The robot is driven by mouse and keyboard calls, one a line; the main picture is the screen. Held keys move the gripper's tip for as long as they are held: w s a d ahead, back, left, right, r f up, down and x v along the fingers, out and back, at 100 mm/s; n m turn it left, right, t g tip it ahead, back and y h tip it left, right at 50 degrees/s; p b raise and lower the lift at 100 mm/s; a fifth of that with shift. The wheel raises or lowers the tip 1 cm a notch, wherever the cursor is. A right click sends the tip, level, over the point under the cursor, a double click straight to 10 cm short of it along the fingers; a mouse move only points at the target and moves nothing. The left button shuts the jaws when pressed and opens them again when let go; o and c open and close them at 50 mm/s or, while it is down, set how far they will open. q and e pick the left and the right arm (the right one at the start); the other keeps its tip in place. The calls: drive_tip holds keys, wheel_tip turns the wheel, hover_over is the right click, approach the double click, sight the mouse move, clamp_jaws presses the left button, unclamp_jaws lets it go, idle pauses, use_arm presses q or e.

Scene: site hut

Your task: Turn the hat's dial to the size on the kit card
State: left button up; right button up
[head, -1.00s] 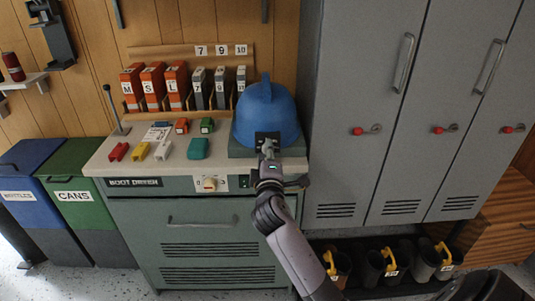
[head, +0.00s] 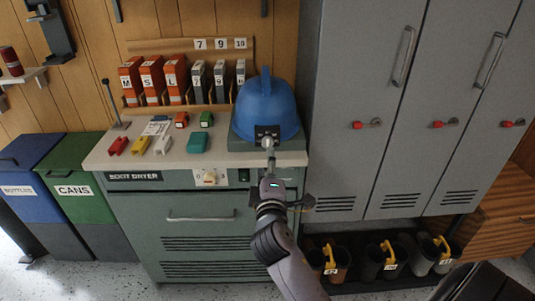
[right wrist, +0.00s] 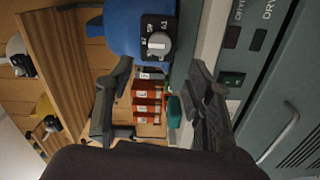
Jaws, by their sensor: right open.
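The blue hat (head: 266,108) sits on a dark green block on the dryer top. Its black dial plate (head: 262,132) faces me and carries a grey round dial (right wrist: 158,44); white marks show on the plate, but I cannot read its setting. My right gripper (head: 270,160) is in front of the dial. In the right wrist view its fingers (right wrist: 163,80) are open and apart, with the dial beyond the gap. My left gripper is out of view.
The boot dryer (head: 215,228) has a control knob (head: 210,176) on its front, below the hat. Several small coloured blocks (head: 140,145) lie on its top, left of the hat. Labelled orange and grey binders (head: 151,78) stand behind. Grey lockers (head: 345,165) rise close on the right.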

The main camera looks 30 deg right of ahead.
drive_tip(key=v, duration=0.3)
drive_tip(key=shift+s+a, duration=0.2)
drive_tip(key=shift+s, duration=0.1)
drive_tip(key=w+a+f+g+y+p, duration=0.1)
drive_tip(key=a+f+g+y, duration=0.15)
drive_tip(key=f, duration=0.95)
drive_tip(key=a+f+g+y, duration=0.1)
drive_tip(key=a+f+y, duration=0.25)
drive_tip(key=f, duration=0.85)
drive_tip(key=s+a+f+g+y+p, duration=0.15)
drive_tip(key=s+f, duration=0.25)
drive_tip(key=f, duration=0.5)
drive_tip(key=s+a+f+g+b, duration=0.15)
drive_tip(key=s+f, duration=0.25)
drive_tip(key=f, duration=0.4)
drive_tip(key=s+f+m+g+y+p, duration=0.1)
drive_tip(key=s+f+m+g+p, duration=0.2)
drive_tip(key=s+f, duration=1.1)
drive_tip(key=s+f+m+g, duration=0.2)
drive_tip(key=s+f, duration=0.1)
drive_tip(key=s, duration=0.7)
drive_tip(key=s+d+f+m+g, duration=0.1)
drive_tip(key=s+f+m+g, duration=0.1)
drive_tip(key=s, duration=0.9)
drive_tip(key=shift+s+d+f+g+y, duration=0.15)
drive_tip(key=shift+s+f+g+y, duration=0.15)
drive_tip(key=shift+f+g, duration=0.2)
